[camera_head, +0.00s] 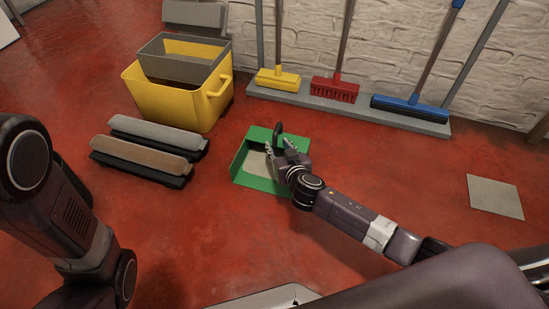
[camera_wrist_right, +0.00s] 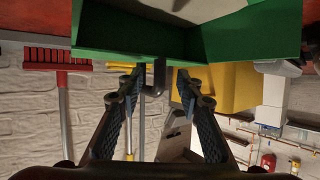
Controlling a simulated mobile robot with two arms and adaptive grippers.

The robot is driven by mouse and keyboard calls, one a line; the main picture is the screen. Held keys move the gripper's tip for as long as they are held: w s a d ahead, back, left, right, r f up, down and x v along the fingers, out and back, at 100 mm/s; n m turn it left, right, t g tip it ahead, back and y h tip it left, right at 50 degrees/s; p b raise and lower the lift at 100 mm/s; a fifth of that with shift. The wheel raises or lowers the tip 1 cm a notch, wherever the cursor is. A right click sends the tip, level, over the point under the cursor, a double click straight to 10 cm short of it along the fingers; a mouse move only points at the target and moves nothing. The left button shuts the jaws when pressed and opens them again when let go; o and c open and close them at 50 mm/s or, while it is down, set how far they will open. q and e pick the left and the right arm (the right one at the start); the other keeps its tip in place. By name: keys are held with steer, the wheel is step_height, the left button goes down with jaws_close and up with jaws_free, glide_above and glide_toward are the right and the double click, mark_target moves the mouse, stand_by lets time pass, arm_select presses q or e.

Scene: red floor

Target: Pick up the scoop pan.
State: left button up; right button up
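The green scoop pan (camera_head: 240,165) lies on the red floor near the middle of the head view, with a grey inner surface. A dark upright piece that looks like its handle (camera_head: 278,133) stands at its back edge. My right gripper (camera_head: 279,150) is over the pan's right part, beside the handle. In the right wrist view, the green pan (camera_wrist_right: 120,37) fills the top, and the dark handle (camera_wrist_right: 158,78) shows between the spread fingertips (camera_wrist_right: 160,88). The fingers are open; contact cannot be told. Only my left arm's links show, not its gripper.
A yellow bucket (camera_head: 165,100) with a grey insert stands behind left. Two long brush-like pieces (camera_head: 150,150) lie left of the pan. Yellow, red and blue brooms (camera_head: 335,88) stand on a grey ledge by the white brick wall. A grey square plate (camera_head: 495,196) lies at right.

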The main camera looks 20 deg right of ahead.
steer(key=shift+b+x, duration=0.3)
steer(key=shift+x, duration=0.6)
jaws_close()
steer(key=shift+r, duration=0.1)
